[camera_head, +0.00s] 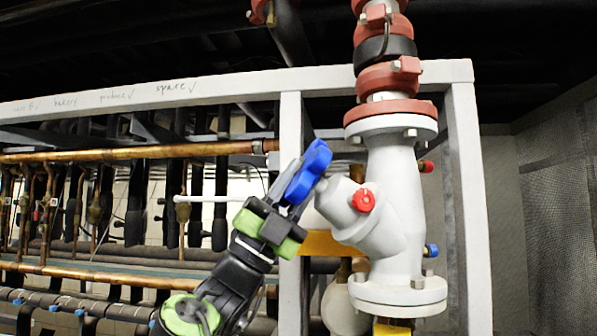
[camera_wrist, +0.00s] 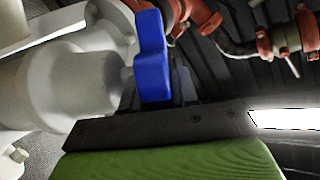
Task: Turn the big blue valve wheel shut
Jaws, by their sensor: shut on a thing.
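The big blue valve wheel (camera_head: 308,172) sits at the end of the slanted neck of a grey-white valve body (camera_head: 398,190) in the head view. My gripper (camera_head: 283,205) reaches up from the lower left and is shut on the wheel. The wheel also shows in the wrist view (camera_wrist: 152,57), with a dark finger with a green pad (camera_wrist: 165,140) close against its lower edge. The neck of the valve body (camera_wrist: 75,85) fills the left of that view. The far finger is mostly hidden behind the wheel.
A small red cap (camera_head: 364,200) is on the valve's neck and a small blue one (camera_head: 431,250) at its right. A white frame post (camera_head: 291,215) stands right behind my gripper. Copper pipes (camera_head: 130,153) run across the left. A mesh wall is at the right.

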